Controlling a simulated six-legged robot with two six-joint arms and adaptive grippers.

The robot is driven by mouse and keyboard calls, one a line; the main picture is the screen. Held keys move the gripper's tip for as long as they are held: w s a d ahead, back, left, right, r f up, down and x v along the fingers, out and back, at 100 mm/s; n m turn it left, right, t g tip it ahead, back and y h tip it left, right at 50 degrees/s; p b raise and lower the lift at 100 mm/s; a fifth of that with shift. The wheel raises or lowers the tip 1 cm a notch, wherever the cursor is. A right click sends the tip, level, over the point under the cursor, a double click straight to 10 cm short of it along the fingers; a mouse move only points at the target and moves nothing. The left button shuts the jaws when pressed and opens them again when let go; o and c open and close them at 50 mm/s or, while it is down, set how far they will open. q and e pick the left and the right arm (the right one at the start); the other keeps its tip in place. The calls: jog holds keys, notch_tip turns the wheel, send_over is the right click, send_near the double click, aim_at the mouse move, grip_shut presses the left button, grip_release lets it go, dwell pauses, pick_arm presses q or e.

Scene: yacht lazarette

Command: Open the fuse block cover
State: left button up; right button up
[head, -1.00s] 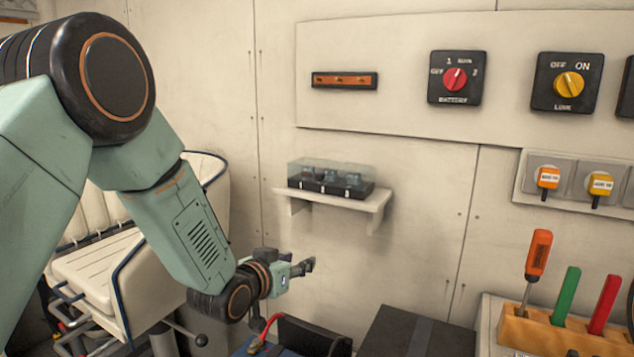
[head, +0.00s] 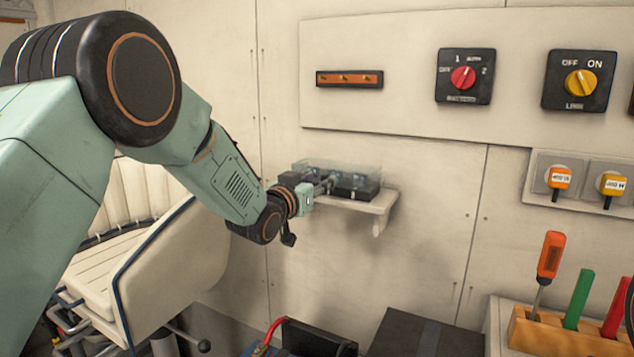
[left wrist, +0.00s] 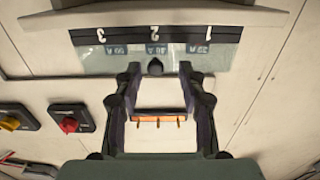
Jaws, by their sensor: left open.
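The fuse block (head: 352,193) has a black base and a clear cover (head: 365,170), and stands on a small white wall shelf. The cover looks shut. My left gripper (head: 328,186) is at the front of the block and hides part of it. In the left wrist view, which is upside down, the fuse block (left wrist: 85,36) bears the numbers 3, 2 and 1, with the clear cover (left wrist: 100,62) beside them. The open fingers of the left gripper (left wrist: 158,70) stand on either side of a small black knob (left wrist: 155,68) at the cover's edge. My right gripper is out of view.
The shelf (head: 382,203) juts from the wall. Above it is a panel with a copper strip (head: 349,78), a red switch (head: 463,77) and a yellow switch (head: 580,83). A tool rack (head: 560,335) stands at lower right, a white seat (head: 150,255) at left.

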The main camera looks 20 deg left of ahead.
pick_arm(q)
jog(key=shift+r, duration=0.1)
jog(key=shift+w+d, duration=0.1)
jog(key=shift+d, duration=0.15)
jog(key=shift+w+d, duration=0.35)
jog(key=shift+d, duration=0.05)
jog(key=shift+a, duration=0.1)
jog(key=shift+c, duration=0.2)
jog(key=shift+s+a, duration=0.15)
jog(key=shift+a, duration=0.3)
jog(key=c, duration=0.3)
jog(key=shift+s, duration=0.1)
jog(key=shift+c, duration=0.7)
jog(key=shift+d, duration=0.35)
jog(key=c, duration=0.3)
jog(key=shift+a, duration=0.2)
grip_shut()
